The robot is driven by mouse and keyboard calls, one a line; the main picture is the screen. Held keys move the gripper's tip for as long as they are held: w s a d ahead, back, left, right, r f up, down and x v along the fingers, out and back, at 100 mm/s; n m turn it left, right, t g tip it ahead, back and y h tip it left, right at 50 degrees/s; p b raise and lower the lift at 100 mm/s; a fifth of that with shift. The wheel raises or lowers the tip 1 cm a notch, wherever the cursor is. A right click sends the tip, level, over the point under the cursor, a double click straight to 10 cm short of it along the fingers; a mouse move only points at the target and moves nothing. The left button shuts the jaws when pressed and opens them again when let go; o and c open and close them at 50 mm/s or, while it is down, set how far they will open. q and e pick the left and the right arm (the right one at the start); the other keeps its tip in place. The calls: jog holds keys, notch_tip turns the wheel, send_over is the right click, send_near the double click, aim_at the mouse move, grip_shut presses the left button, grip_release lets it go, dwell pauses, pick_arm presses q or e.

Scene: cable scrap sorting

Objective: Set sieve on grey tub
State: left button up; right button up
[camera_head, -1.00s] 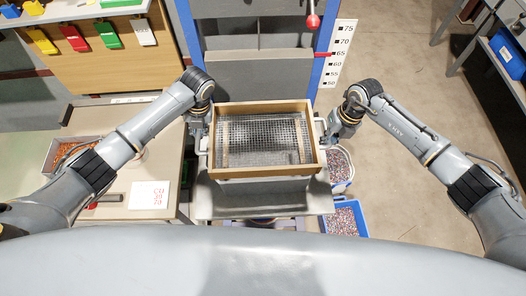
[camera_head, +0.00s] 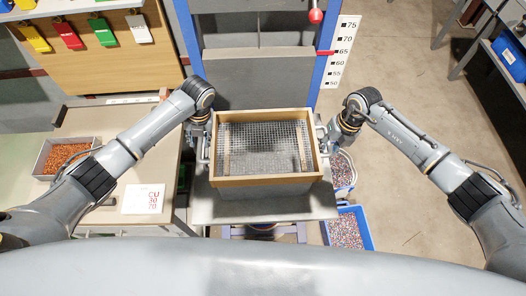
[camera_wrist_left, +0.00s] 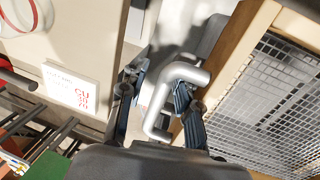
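The sieve, a wooden frame (camera_head: 265,181) around a wire mesh (camera_head: 265,145), sits level over the grey tub (camera_head: 265,190). Only a strip of the tub shows below the front edge, and I see no clear gap between them. In the left wrist view, the wooden frame (camera_wrist_left: 228,72) lies right of a bent metal handle (camera_wrist_left: 163,98). My left gripper (camera_head: 203,138) is at the sieve's left side. Its fingers (camera_wrist_left: 160,90) stand apart around the handle, with space on the left. My right gripper (camera_head: 334,134) is beside the right handle; its fingers are too small to read.
The tub stands on a grey platform (camera_head: 218,209) before a blue-posted frame (camera_head: 187,50). Left is a bench with a tray of copper bits (camera_head: 44,163) and a white card (camera_head: 144,199). Blue bins of scrap (camera_head: 367,228) stand low on the right.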

pick_arm(q)
jog(key=shift+d, duration=0.15)
pick_arm(e)
jog(key=shift+a, duration=0.1)
jog(key=shift+r, duration=0.15)
pick_arm(q)
notch_tip(320, 180, up, 8)
jog(key=d, duration=0.1)
pick_arm(e)
notch_tip(320, 180, up, 12)
jog(key=d, duration=0.2)
jog(key=shift+w+d+f, duration=0.15)
jog(key=shift+d+f, duration=0.1)
jog(key=shift+d, duration=0.1)
pick_arm(q)
jog(key=shift+d+f, duration=0.1)
jog(key=shift+f, duration=0.05)
